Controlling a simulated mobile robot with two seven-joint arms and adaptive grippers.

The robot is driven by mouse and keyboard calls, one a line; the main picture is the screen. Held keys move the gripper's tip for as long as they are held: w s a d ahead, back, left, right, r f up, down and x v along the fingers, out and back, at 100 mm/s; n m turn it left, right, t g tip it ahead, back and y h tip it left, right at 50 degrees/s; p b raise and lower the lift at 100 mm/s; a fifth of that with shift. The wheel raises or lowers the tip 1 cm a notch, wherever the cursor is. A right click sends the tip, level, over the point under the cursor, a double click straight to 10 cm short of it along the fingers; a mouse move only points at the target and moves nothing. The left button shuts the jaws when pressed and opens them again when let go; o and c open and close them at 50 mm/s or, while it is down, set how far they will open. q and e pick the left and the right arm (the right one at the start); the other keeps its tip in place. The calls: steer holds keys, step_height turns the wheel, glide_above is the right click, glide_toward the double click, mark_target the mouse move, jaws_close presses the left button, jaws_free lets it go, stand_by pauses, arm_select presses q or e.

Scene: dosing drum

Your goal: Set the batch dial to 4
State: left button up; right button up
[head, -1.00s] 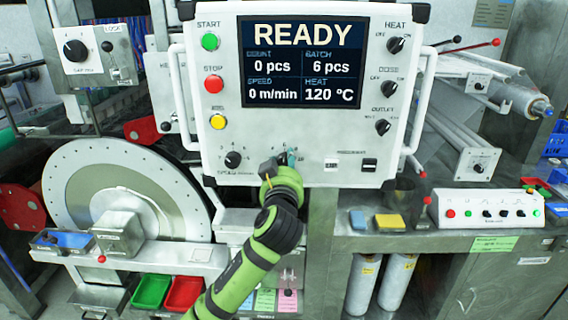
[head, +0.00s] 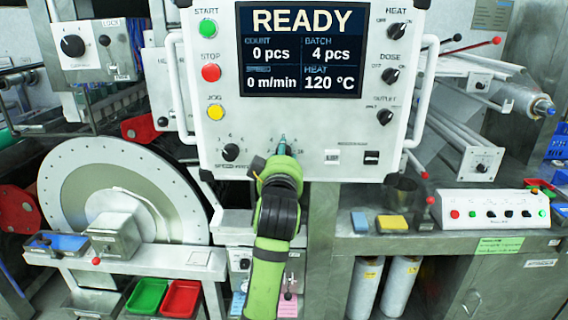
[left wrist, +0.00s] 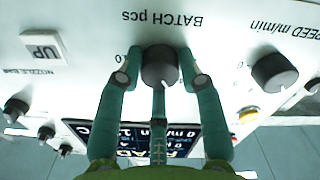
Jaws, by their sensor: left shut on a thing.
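The panel display (head: 301,50) in the head view reads READY, with BATCH at 4 pcs. The batch dial (left wrist: 160,64) is a dark round knob under the upside-down label BATCH pcs in the left wrist view, with a white pointer mark on its edge. My left gripper (left wrist: 161,80) has its two teal fingers on either side of the knob, shut on it. In the head view my left gripper (head: 281,147) is at the panel's lower middle and mostly hides the dial. My right gripper is in neither view.
The speed dial (head: 231,152) sits left of my gripper on the same panel (head: 350,130). START, STOP and JOG buttons (head: 215,112) run up the panel's left side. A drum disc (head: 75,190) stands at left, and red and green trays (head: 147,296) lie below.

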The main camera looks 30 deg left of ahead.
mark_target(282, 106)
arm_select(q)
steer(key=shift+s+a+r+n+b, duration=0.1)
steer(key=shift+r+n+b, duration=0.1)
steer(key=shift+n, duration=0.4)
steer(key=shift+r+n+b, duration=0.1)
steer(key=shift+n+b, duration=0.1)
steer(key=shift+n, duration=0.4)
steer(key=o, duration=1.1)
steer(key=shift+o, duration=0.2)
steer(key=shift+a+f, duration=0.15)
step_height(282, 106, up, 10)
steer(key=shift+r, duration=0.1)
